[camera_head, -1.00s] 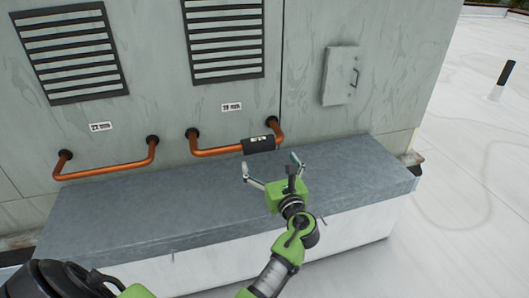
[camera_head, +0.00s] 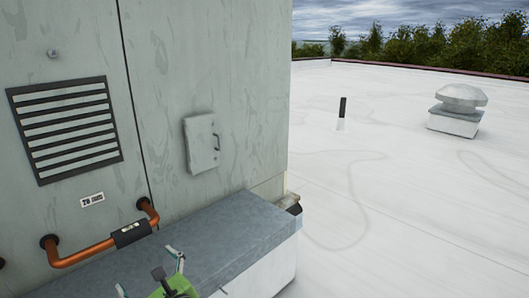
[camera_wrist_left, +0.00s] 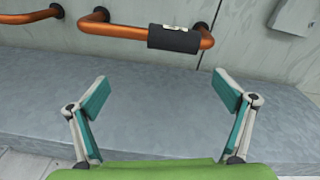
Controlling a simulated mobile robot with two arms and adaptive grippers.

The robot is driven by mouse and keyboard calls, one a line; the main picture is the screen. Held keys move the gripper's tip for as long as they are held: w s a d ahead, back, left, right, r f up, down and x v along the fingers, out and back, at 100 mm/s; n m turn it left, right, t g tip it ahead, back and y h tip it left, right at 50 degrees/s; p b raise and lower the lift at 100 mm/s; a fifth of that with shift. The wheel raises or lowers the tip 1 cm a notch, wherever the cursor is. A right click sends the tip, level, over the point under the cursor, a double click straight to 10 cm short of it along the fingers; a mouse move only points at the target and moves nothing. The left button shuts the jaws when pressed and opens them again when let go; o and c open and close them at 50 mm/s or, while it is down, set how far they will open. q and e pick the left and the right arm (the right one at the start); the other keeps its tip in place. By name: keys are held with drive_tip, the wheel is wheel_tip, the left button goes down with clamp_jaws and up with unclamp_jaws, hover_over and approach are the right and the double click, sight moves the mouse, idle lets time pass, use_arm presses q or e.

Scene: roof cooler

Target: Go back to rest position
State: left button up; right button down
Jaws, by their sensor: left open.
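My left gripper (camera_head: 148,272) is at the bottom edge of the head view, in front of the grey ledge (camera_head: 222,240). In the left wrist view its two teal-padded fingers (camera_wrist_left: 159,88) are spread wide with nothing between them. Beyond them is a copper pipe (camera_wrist_left: 112,30) with a black sleeve (camera_wrist_left: 174,39) on the wall; the fingers are apart from it. The same pipe (camera_head: 82,254) and sleeve (camera_head: 131,233) show at lower left in the head view. My right gripper is not in view.
The grey wall carries a louvred vent (camera_head: 65,130) and a small hatch (camera_head: 202,143). To the right the white roof (camera_head: 400,220) is mostly open, with a short dark-topped post (camera_head: 342,112) and a domed roof vent (camera_head: 459,108) farther off.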

use_arm(q)
drive_tip(key=s+d+f+n+g+h, duration=0.2)
drive_tip(key=s+f+n+g+h, duration=0.3)
drive_tip(key=s+f+n, duration=0.9)
drive_tip(key=s+d+f+n+g+h, duration=0.1)
drive_tip(key=s+d+n+h, duration=0.4)
drive_tip(key=s, duration=0.4)
drive_tip(key=s+d+n+g+h, duration=0.1)
drive_tip(key=s+d+n+h, duration=0.2)
drive_tip(key=s+d, duration=0.55)
wheel_tip(320, 180, down, 29)
drive_tip(key=s+g+b, duration=0.1)
drive_tip(key=s, duration=0.1)
drive_tip(key=s+a+f, duration=0.2)
drive_tip(key=s+f, duration=0.6)
drive_tip(key=s+a+f+m+g+b, duration=0.1)
drive_tip(key=s+a+f, duration=0.1)
drive_tip(key=s+f, duration=0.6)
drive_tip(key=shift+s+f+g, duration=0.15)
drive_tip(key=shift+s+g, duration=0.05)
drive_tip(key=shift+g, duration=0.1)
